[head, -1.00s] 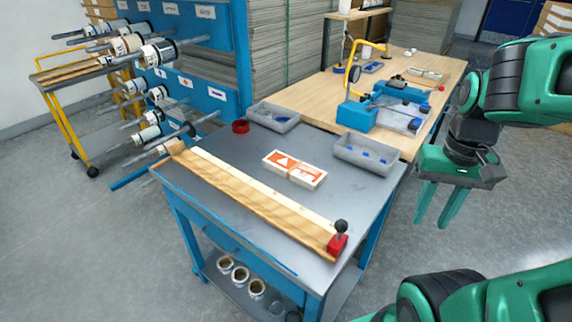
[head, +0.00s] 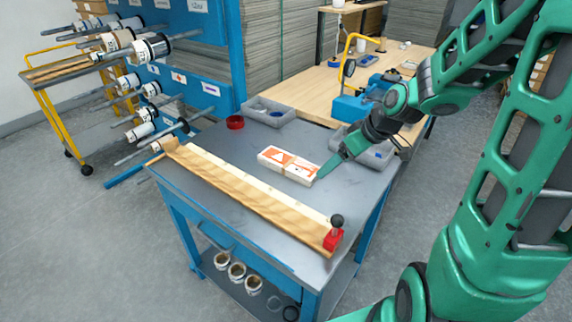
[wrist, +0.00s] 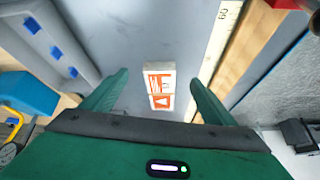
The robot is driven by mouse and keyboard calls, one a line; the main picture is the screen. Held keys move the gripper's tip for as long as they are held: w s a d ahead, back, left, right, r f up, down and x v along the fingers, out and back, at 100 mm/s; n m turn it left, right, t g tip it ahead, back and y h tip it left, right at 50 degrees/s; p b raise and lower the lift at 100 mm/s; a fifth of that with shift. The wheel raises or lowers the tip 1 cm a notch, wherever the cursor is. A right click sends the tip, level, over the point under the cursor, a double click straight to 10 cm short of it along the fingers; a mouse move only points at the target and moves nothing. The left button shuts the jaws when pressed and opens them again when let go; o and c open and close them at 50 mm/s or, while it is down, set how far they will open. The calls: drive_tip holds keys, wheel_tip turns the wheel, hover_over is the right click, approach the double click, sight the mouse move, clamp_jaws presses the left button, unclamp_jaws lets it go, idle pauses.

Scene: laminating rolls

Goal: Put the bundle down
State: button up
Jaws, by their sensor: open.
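The bundle (head: 289,164) is a flat white block with orange print and a narrow band around its middle. It lies on the grey top of the blue-legged table (head: 222,147). My gripper (head: 324,174) is low over the table, by the right end of the bundle. In the wrist view the bundle (wrist: 159,87) lies ahead, between the lines of my two open green fingers (wrist: 152,95). Nothing is held. In the head view the gripper hides a little of the table and part of a grey bin.
A wooden rule (head: 245,199) with a red, black-knobbed stop (head: 334,234) runs along the front of the table. A blue rack of rolls (head: 190,60) is at the left.

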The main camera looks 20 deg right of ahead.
drive_tip(key=n+t+y, duration=0.2)
approach(290, 162)
drive_tip(key=shift+x, duration=4.35)
drive_tip(key=c, duration=1.5)
drive_tip(key=shift+r, duration=0.1)
